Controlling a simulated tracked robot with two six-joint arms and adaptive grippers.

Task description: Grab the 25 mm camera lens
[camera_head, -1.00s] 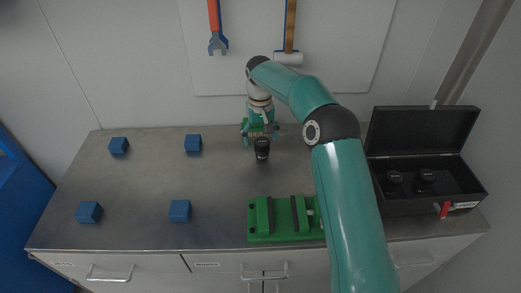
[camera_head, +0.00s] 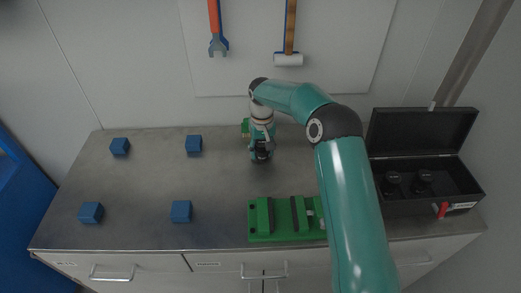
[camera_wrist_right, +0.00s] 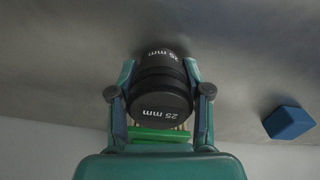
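The black 25 mm camera lens (camera_wrist_right: 162,98) stands upright on the grey table, with "25 mm" lettering in the right wrist view. My right gripper (camera_wrist_right: 160,68) has one finger along each side of the lens, and both fingers appear to touch it. In the head view the right gripper (camera_head: 262,152) points down over the lens and hides most of it. My left gripper is in neither view.
A small green item (camera_head: 246,127) is partly hidden behind my right gripper. Several blue blocks (camera_head: 181,211) lie to the left. A green vise (camera_head: 275,222) stands at the front edge, partly behind my arm. An open black case (camera_head: 430,207) holding dark lenses stands at right.

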